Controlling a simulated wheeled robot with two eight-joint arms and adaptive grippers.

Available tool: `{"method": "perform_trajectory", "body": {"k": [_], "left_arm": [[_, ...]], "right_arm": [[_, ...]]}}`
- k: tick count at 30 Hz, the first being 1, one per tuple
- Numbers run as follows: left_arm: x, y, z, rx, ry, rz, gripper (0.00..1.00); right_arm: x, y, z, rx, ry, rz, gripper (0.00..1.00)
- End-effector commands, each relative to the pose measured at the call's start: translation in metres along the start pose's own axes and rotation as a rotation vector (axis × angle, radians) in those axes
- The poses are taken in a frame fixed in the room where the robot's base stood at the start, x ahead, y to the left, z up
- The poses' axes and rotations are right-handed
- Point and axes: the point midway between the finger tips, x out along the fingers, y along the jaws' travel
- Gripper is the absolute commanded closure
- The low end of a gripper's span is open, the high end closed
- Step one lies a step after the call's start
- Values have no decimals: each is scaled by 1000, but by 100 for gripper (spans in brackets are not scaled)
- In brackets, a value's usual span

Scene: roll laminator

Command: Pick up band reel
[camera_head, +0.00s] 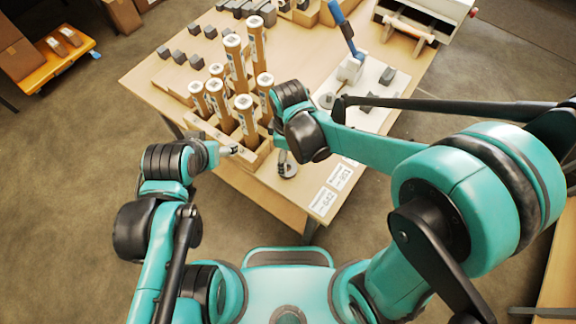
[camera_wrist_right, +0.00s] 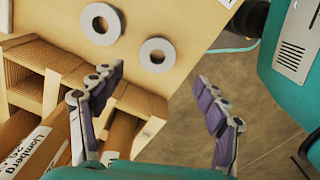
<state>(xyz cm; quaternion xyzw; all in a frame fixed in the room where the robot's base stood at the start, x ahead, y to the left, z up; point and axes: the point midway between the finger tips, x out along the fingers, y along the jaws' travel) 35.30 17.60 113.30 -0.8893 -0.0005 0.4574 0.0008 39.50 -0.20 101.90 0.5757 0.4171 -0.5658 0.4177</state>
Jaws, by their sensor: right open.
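In the right wrist view, two flat pale grey rings with round holes, which look like band reels, lie apart on the wooden table top: one reel (camera_wrist_right: 101,23) and a second reel (camera_wrist_right: 158,54) nearer the table edge. My right gripper (camera_wrist_right: 158,108) is open, with nothing between its fingers. Both reels appear beyond its fingertips. In the head view the right gripper (camera_head: 287,164) is over the table's near part, and its wrist partly hides the surface there. My left gripper (camera_head: 233,150) is beside the tube rack; its finger opening is too small to judge.
A wooden rack (camera_head: 224,139) of upright cardboard tubes (camera_head: 236,62) stands just left of the right gripper. A blue-handled device (camera_head: 349,69) and small dark blocks are farther back. Labels (camera_head: 331,188) lie near the table's front right edge.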

Motion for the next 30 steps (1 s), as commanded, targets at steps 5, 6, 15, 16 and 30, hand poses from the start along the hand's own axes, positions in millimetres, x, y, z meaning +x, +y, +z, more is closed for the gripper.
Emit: {"method": "perform_trajectory", "body": {"k": [5,6,15,16,30], "left_arm": [[2,0,1,0,0,0,30],[3,0,2,0,0,0,30],[15,0,11,0,0,0,30],[16,0,12,0,0,0,30],[19,0,13,0,0,0,30]], "right_arm": [[14,-2,-4,-33,-11,-12,26],[19,-2,-4,-33,-11,-12,26],[60,6,-2,-29,-9,-10,26],[65,7,-1,-29,-9,-10,26],[81,6,-1,-29,-9,-10,42]]}}
